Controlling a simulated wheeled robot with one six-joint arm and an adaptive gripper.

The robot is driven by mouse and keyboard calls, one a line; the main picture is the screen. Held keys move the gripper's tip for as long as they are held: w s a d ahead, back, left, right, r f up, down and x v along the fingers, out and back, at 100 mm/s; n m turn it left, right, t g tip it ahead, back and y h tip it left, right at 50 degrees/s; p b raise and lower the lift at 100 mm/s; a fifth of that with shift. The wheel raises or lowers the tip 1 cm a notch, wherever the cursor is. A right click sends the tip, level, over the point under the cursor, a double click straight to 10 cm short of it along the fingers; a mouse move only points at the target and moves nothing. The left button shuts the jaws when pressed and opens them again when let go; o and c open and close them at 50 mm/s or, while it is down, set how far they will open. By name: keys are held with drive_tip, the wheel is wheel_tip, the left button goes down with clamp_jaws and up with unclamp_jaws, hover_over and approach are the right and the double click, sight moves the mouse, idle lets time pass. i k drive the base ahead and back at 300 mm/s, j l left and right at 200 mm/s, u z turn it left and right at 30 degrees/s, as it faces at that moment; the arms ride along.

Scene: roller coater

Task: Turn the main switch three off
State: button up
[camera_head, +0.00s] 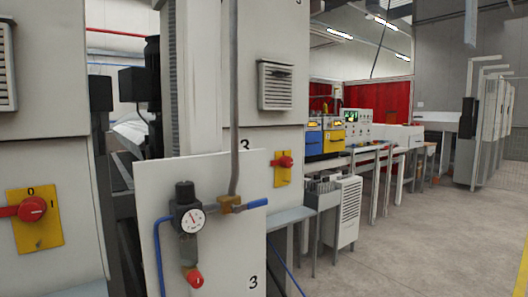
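Two red rotary switches on yellow plates show in the head view. The nearer switch (32,209) is on the grey cabinet at the left edge, with "0" at the top of its plate and "1" at the right. Its red handle lies about level, reaching left. The farther switch (285,162) is on the cabinet right of centre, near a black "3" (245,145). Its red handle also looks about level; its plate markings are too small to read. My gripper is not in view, and nothing touches either switch.
A pale panel (215,250) marked "3" stands in front, carrying a pressure gauge (189,219), a blue-handled valve (232,204) and blue hose. A grey vertical pipe (234,100) rises above it. Benches and a white vented box (342,212) stand beyond. The right floor (425,240) is clear.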

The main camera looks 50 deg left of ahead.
sight(285, 161)
drive_tip(key=i+l+u, duration=0.85)
drive_tip(key=u, duration=1.65)
